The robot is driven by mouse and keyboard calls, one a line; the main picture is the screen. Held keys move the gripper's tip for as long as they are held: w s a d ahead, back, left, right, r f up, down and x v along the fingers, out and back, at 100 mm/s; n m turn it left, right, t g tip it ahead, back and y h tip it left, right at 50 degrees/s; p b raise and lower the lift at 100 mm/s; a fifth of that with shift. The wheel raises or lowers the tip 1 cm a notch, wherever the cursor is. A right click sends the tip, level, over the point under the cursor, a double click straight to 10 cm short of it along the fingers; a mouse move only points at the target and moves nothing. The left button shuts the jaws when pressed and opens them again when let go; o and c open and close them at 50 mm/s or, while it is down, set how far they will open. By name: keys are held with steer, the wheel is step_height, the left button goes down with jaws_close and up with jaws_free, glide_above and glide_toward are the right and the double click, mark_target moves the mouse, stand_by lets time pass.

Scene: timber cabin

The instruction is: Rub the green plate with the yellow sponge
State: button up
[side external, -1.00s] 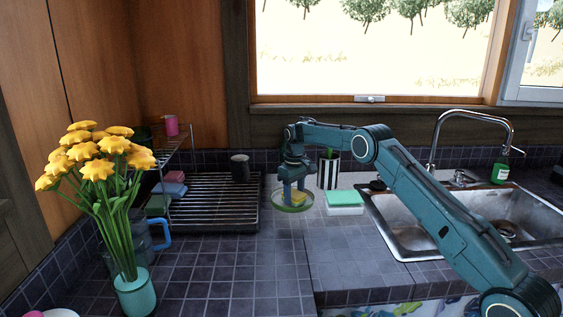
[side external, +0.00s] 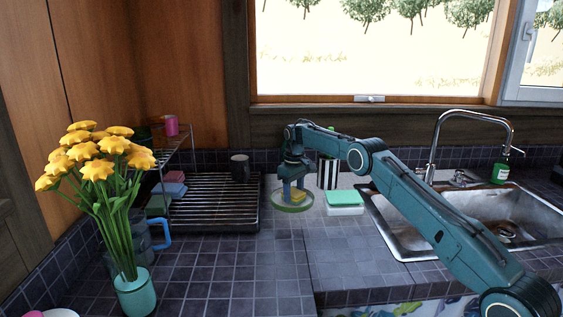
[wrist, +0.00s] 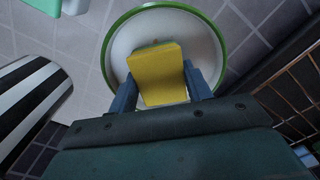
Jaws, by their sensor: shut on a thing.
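The green plate (side external: 293,208) lies on the tiled counter, right of the drying rack. In the wrist view the plate (wrist: 122,42) has a pale inside and a green rim. The yellow sponge (wrist: 160,72) is between my gripper's two blue fingers, over the inside of the plate. My gripper (side external: 293,194) points down at the plate and is shut on the sponge, which shows in the side view as a small yellow patch (side external: 298,195). I cannot tell exactly whether the sponge touches the plate.
A wire drying rack (side external: 212,205) stands left of the plate. A striped black-and-white pot (wrist: 30,100) stands close behind the plate. A green-and-white sponge block (side external: 344,199) lies to its right, before the sink (side external: 490,210).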

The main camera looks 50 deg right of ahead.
mark_target(292, 200)
steer(key=shift+w+d, duration=0.4)
steer(key=shift+w, duration=0.1)
steer(key=shift+d, duration=0.15)
steer(key=shift+f, duration=0.15)
stand_by(0.4)
steer(key=shift+s+a, duration=0.25)
steer(key=shift+a, duration=0.1)
steer(key=shift+s+a, duration=1)
steer(key=shift+s, duration=0.05)
steer(key=shift+w+a+r, duration=0.2)
steer(key=shift+w+a, duration=0.05)
steer(key=shift+w, duration=0.15)
steer(key=shift+s+a+f, duration=0.1)
steer(key=shift+s+a, duration=1.2)
